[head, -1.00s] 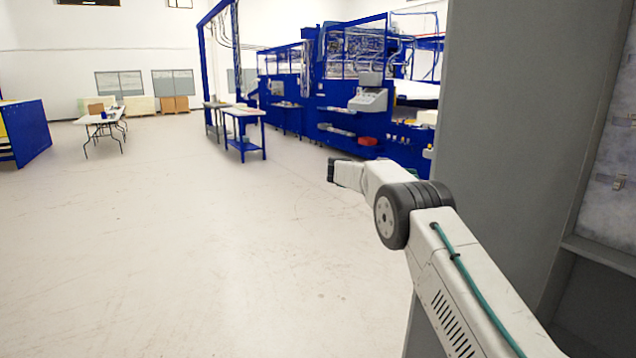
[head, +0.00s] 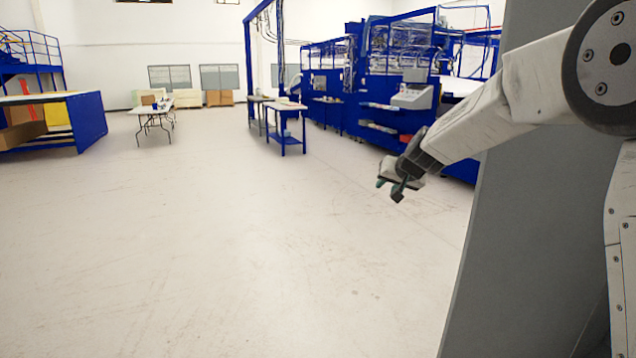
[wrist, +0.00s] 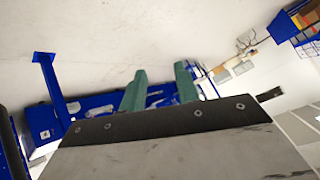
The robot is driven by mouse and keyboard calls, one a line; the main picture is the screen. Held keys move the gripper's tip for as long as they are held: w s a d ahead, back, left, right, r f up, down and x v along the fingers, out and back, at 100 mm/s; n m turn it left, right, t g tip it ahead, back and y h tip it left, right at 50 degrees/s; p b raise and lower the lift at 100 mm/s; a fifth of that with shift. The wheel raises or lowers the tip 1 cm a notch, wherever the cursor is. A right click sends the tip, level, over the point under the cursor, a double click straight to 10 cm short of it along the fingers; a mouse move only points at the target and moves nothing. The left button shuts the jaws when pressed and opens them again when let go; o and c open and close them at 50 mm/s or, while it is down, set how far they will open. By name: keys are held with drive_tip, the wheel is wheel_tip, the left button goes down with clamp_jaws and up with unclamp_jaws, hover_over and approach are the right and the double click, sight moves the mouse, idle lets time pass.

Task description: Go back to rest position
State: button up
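My gripper (head: 390,188) hangs in the air at the end of my arm, right of the middle in the head view. It is tilted downward and to the left, above the pale floor. In the wrist view its two green fingers (wrist: 160,80) stand apart with a gap between them. Nothing is held in that gap. No foam piece can be made out near the gripper.
A large grey panel (head: 530,220) stands close on the right, behind my arm. Blue machines (head: 400,100) and a blue table (head: 285,125) stand farther back. A white folding table (head: 150,108) and a blue bin (head: 88,120) are at the left. The floor (head: 230,240) ahead is clear.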

drive_tip(key=s+d+g+h, duration=0.1)
drive_tip(key=s+d+g, duration=0.1)
drive_tip(key=s, duration=1.6)
drive_tip(key=s+d+n+g, duration=0.1)
drive_tip(key=s+d+g, duration=0.1)
drive_tip(key=s, duration=1.6)
drive_tip(key=s+d+n+g+h, duration=0.1)
drive_tip(key=s+d+g, duration=0.2)
drive_tip(key=s, duration=1.5)
drive_tip(key=shift+f+g+h, duration=0.3)
drive_tip(key=shift+f+g, duration=0.1)
drive_tip(key=shift+g, duration=0.1)
